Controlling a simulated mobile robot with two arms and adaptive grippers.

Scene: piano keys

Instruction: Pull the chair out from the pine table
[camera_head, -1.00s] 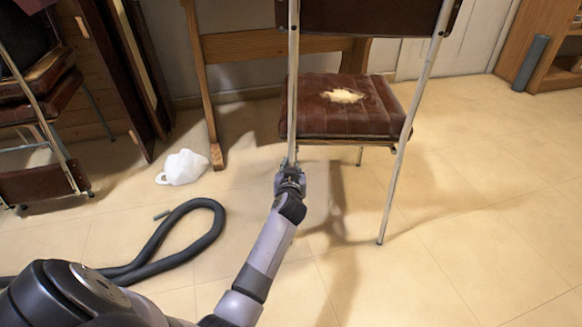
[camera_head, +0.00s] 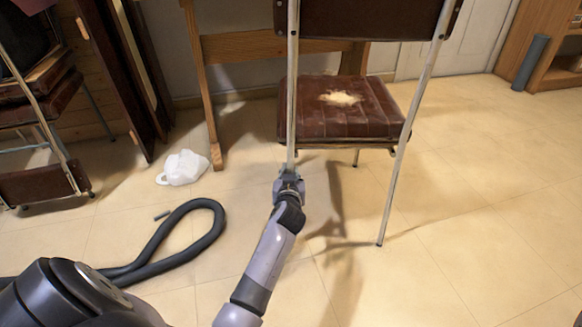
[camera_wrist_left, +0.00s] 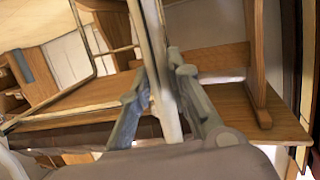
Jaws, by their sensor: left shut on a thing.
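The chair (camera_head: 365,122) has a dark brown ribbed seat with a pale worn patch, a brown backrest cut off by the top edge, and thin metal legs. It stands upright on the floor in front of the pine table (camera_head: 245,46), whose top is mostly out of view. My left gripper (camera_head: 288,178) is shut on the chair's left metal upright, below seat height. In the left wrist view, the fingers of my left gripper (camera_wrist_left: 161,88) close on both sides of the pale metal upright (camera_wrist_left: 153,35). My right gripper is not in view.
A black hose (camera_head: 160,232) loops on the floor left of my arm. A white plastic item (camera_head: 183,168) lies near the table's leg. A folded chair and dark panels (camera_head: 125,70) stand at the left. The tiled floor is open at the right and front.

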